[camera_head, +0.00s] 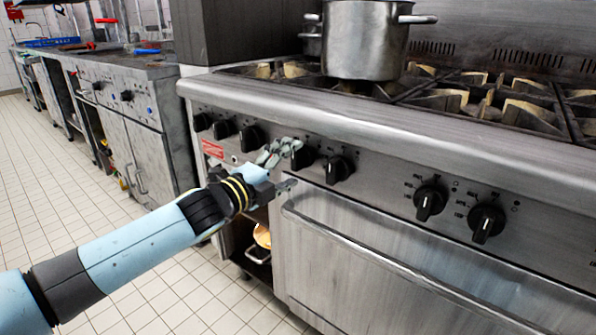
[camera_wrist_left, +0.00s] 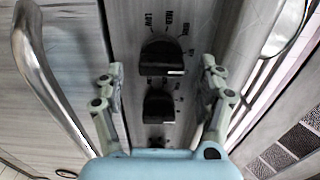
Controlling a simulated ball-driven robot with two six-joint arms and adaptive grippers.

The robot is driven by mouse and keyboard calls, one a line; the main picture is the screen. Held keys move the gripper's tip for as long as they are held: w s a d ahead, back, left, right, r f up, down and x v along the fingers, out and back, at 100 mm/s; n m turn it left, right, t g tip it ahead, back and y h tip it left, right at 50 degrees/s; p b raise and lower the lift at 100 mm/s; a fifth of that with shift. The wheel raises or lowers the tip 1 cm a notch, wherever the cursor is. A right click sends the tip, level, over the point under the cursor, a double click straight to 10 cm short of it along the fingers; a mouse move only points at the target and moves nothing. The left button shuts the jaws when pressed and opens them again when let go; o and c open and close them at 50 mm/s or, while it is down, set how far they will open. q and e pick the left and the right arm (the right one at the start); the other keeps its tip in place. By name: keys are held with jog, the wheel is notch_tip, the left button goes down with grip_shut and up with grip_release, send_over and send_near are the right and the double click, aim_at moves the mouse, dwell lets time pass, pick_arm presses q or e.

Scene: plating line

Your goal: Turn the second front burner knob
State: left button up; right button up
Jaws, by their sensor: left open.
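Black burner knobs line the front panel of the steel stove. In the head view, one knob (camera_head: 303,158) is partly hidden behind my left gripper (camera_head: 290,168), with another knob (camera_head: 339,169) just right of it. My left gripper is open, with its fingers pointing at the panel. In the left wrist view, the open left gripper (camera_wrist_left: 158,78) has a finger on each side of a row of knobs. A near knob (camera_wrist_left: 163,57) and a middle knob (camera_wrist_left: 158,105) show between the fingers, and neither is gripped. My right gripper is not in view.
The oven handle (camera_head: 390,262) runs below the panel, with a rounded stove edge (camera_head: 400,140) above it. More knobs (camera_head: 430,200) sit to the right. A steel pot (camera_head: 365,40) stands on the burners. Tiled floor (camera_head: 80,210) is clear at left.

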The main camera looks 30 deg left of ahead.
aim_at(293, 162)
pick_arm(q)
jog(key=shift+w+r+p, duration=0.15)
jog(key=shift+w+p, duration=0.2)
jog(key=shift+w, duration=0.2)
jog(key=shift+w+r+p, duration=0.15)
jog(key=shift+w+p, duration=0.2)
jog(key=shift+w, duration=0.15)
jog(key=shift+w+f, duration=0.15)
jog(key=shift+w, duration=0.35)
jog(key=shift+c, duration=0.7)
jog(key=c, duration=1)
